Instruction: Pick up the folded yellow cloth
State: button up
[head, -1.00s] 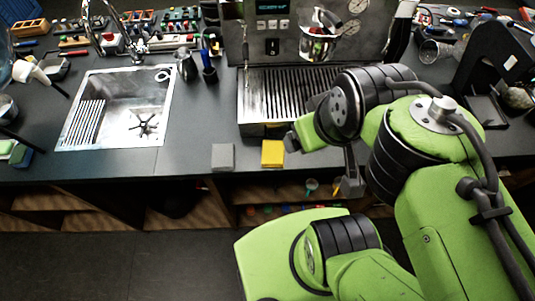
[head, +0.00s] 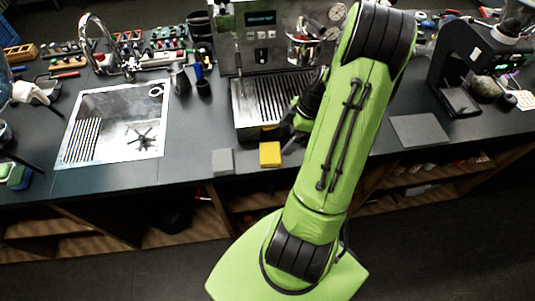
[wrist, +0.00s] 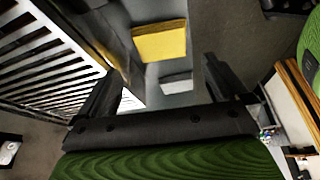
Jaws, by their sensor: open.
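The folded yellow cloth (head: 270,154) lies flat near the counter's front edge, just in front of the espresso machine's drip tray. In the wrist view the yellow cloth (wrist: 160,42) shows beyond the fingers, near the top middle. My gripper (head: 291,137) is to the right of the cloth in the head view, partly hidden behind my own arm. In the wrist view my gripper (wrist: 162,72) has its two fingers spread wide with nothing held between them. The cloth is apart from the fingers.
A folded grey cloth (head: 223,162) lies just left of the yellow one. The slatted drip tray (head: 255,120) of the espresso machine (head: 262,32) stands close behind. A sink (head: 115,125) is at left. A grey mat (head: 418,130) lies at right on clear counter.

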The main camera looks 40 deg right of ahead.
aim_at(272, 153)
jog(key=x, duration=0.9)
jog(key=shift+a, duration=0.15)
jog(key=c, duration=0.7)
